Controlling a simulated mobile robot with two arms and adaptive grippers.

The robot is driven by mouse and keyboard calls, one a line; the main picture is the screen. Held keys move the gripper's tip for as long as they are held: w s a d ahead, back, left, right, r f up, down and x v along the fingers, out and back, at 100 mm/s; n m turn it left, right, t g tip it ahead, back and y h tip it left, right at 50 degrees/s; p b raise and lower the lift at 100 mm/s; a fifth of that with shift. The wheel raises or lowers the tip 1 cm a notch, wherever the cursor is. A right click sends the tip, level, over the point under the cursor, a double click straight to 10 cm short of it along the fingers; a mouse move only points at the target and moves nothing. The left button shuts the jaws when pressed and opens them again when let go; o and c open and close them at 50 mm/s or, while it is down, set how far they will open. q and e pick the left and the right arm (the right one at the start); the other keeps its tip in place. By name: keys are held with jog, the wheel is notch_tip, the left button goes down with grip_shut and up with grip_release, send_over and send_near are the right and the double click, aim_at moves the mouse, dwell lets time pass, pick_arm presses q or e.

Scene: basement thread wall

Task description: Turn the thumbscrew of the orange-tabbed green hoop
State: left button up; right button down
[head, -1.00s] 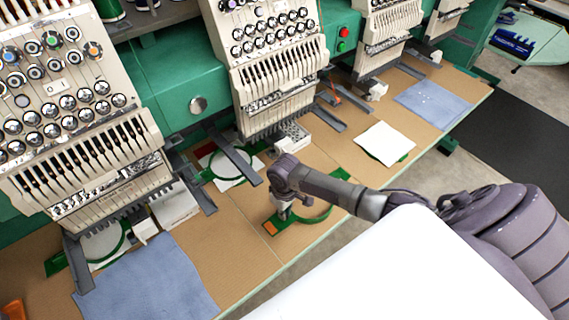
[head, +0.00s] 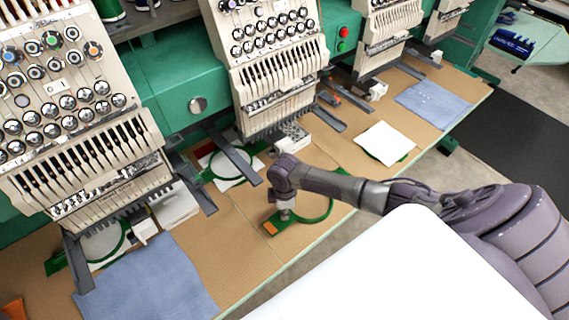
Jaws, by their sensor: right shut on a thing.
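The green hoop (head: 322,217) with the orange tab (head: 270,228) lies flat on the brown table near its front edge. My right gripper (head: 285,214) points down over the hoop's tabbed end, just right of the orange tab. It is shut on the thumbscrew, which the gripper itself hides. My left gripper is not in view.
Embroidery machine heads (head: 270,70) stand along the back of the brown table (head: 240,225). Another green hoop (head: 230,178) sits under a head. Blue cloths (head: 145,280) and a white cloth (head: 385,141) lie on the table. A white surface (head: 400,270) fills the bottom right.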

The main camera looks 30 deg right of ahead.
jog(key=shift+n, duration=0.4)
jog(key=c, duration=1.2)
grip_release()
notch_tip(320, 180, up, 12)
